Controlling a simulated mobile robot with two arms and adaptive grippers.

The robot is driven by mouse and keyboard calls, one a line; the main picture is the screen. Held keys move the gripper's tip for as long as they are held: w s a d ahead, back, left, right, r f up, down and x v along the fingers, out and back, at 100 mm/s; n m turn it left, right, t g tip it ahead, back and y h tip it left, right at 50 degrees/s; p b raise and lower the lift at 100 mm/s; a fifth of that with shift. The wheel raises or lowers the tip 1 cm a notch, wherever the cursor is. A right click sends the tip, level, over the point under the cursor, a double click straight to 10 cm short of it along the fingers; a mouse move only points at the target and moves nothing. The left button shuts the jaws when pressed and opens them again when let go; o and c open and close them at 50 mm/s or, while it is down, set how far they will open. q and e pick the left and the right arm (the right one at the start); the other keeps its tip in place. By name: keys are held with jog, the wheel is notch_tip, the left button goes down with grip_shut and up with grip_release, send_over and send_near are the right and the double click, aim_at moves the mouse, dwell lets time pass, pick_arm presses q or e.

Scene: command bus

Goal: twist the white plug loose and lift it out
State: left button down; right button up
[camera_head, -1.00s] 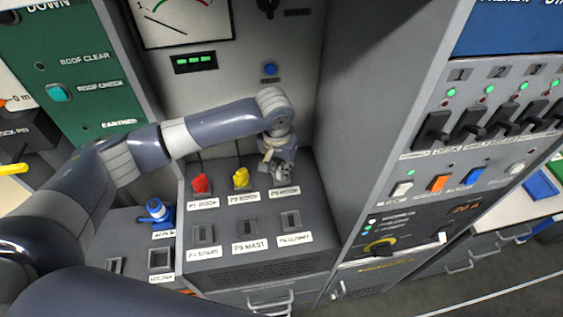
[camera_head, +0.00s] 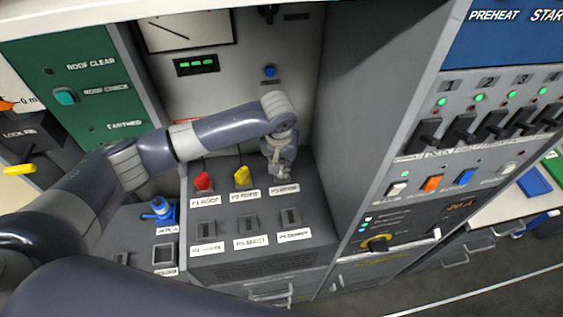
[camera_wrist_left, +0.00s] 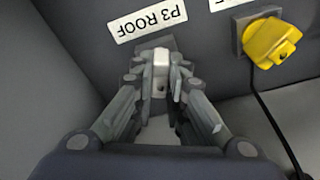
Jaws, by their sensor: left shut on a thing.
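The white plug (camera_wrist_left: 161,62) shows in the left wrist view between the fingers of my left gripper (camera_wrist_left: 160,85). It sits at the P3 ROOF socket (camera_wrist_left: 168,43), whose dark plate shows behind it. I cannot tell whether the plug is still seated or slightly raised. In the head view my left gripper (camera_head: 280,172) points down at the back right of the sloped socket panel, shut on the plug, which the fingers mostly hide there. My right gripper is not in view.
A yellow plug (camera_head: 242,176) with a black cable and a red plug (camera_head: 203,182) stand to the left in the same row. Empty sockets (camera_head: 248,223) lie in the front row. A tall grey cabinet wall (camera_head: 345,130) rises close on the right.

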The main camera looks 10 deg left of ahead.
pick_arm(q)
jog(key=shift+r+n+p, duration=0.1)
jog(key=shift+n+p, duration=1.2)
jog(key=shift+p, duration=0.15)
jog(key=shift+n, duration=0.3)
jog(key=shift+n+y+p, duration=0.3)
jog(key=shift+n+p, duration=0.1)
jog(key=shift+p, duration=0.45)
jog(key=shift+n+p, duration=0.5)
jog(key=shift+r+p, duration=0.55)
jog(key=shift+r, duration=0.35)
